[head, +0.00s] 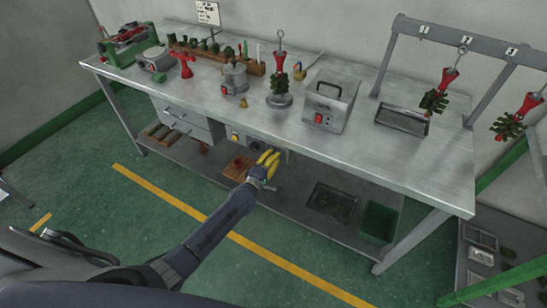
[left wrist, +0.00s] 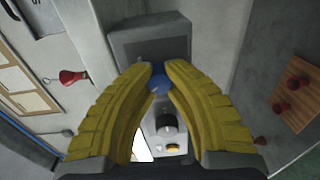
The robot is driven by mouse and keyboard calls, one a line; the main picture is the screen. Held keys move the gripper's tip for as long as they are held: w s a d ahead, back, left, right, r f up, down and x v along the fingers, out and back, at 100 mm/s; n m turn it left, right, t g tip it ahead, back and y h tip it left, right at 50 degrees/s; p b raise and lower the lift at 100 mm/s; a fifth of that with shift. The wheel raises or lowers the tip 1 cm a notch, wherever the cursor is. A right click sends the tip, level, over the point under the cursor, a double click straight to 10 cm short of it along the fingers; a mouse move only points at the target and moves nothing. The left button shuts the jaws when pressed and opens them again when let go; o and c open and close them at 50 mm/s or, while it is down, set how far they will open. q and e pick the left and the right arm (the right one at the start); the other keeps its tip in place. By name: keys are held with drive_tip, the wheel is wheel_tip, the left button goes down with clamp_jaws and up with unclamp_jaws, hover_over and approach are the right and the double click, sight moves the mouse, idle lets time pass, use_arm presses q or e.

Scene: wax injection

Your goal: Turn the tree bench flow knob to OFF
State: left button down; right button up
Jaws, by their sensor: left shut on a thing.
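My left gripper (head: 268,160) is under the front edge of the tree bench (head: 350,160), at the control panel. In the left wrist view its yellow fingers (left wrist: 160,72) are closed around a small blue knob (left wrist: 160,85), which sits between the fingertips. In the head view the fingers cover this knob. I see no label on it, and I cannot tell which way it is turned. A black round knob (left wrist: 167,122) and a yellow button (left wrist: 173,148) sit beside it on the panel, clear of the fingers. My right gripper is not in view.
A wooden board (head: 238,168) with red pieces lies on the lower shelf near my gripper. A dark tray (head: 331,201) and a green bin (head: 379,222) stand to the right. Drawers (head: 188,120) are to the left. The floor in front is clear.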

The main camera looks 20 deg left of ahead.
use_arm(q)
drive_tip(key=shift+s+d+f+n, duration=0.1)
drive_tip(key=shift+d+n, duration=0.05)
drive_tip(key=shift+n, duration=0.4)
drive_tip(key=shift+d+f+n, duration=0.1)
drive_tip(key=shift+n, duration=0.45)
drive_tip(key=shift+r, duration=0.1)
drive_tip(key=c, duration=1.6)
unclamp_jaws()
drive_tip(key=o, duration=0.5)
drive_tip(key=shift+a+r, duration=0.1)
drive_tip(key=shift+c, duration=0.2)
drive_tip(key=v, duration=1.1)
drive_tip(key=shift+s, duration=0.4)
drive_tip(key=shift+o, duration=0.2)
drive_tip(key=shift+a, duration=0.1)
